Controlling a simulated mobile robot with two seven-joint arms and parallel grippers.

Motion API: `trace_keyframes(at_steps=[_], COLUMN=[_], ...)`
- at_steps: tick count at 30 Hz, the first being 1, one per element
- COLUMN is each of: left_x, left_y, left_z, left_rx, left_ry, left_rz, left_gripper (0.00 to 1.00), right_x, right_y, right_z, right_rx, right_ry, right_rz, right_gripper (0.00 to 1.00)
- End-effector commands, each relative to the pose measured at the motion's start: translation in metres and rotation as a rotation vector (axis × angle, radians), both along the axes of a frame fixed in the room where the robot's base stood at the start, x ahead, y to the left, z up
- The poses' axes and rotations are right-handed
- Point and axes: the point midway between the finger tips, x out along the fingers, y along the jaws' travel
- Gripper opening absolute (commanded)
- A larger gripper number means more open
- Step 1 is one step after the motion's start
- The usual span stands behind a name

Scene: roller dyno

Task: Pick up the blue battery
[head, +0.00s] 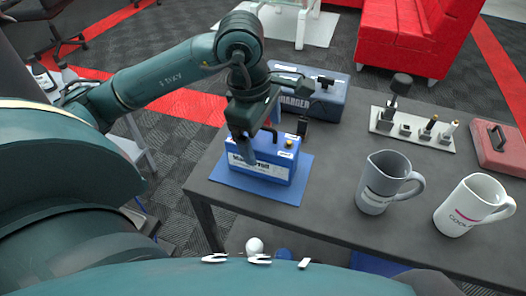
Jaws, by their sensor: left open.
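The blue battery (262,171) stands on a blue mat (227,178) at the left end of the dark table. It has a black handle and a yellow spot on top, and a white label on its front. My left gripper (258,152) is over the battery, pointing down, with its jaws open around or beside the handle. One finger hangs in front of the battery's left part. Whether the fingers touch the battery, I cannot tell. My right gripper is not in view.
A dark blue charger (322,103) stands just behind the battery. A grey mug (384,181) and a white mug (472,206) stand to the right. Behind them are a tool plate (412,130) and a red case (500,150). Table space between battery and grey mug is clear.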

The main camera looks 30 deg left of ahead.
Motion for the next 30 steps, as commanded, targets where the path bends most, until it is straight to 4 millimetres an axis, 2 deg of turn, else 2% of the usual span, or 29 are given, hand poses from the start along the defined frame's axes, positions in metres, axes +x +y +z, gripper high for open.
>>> trace_keyframes(at_steps=[3, 11, 30], left_x=[0.0012, 0.0016, 0.0015], left_y=[-0.0011, -0.0013, -0.0014], left_z=[-0.0102, -0.0112, -0.0109], left_rx=[0.0, -0.001, -0.001], left_ry=[0.001, 0.0, 0.0], left_rz=[-0.001, -0.001, -0.001], left_gripper=[0.89, 0.87, 0.35], right_x=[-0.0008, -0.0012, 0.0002], right_y=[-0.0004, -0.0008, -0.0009], right_z=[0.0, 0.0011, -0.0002], right_rx=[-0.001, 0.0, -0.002], right_ry=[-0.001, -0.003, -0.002], right_rz=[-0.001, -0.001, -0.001], right_gripper=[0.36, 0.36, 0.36])
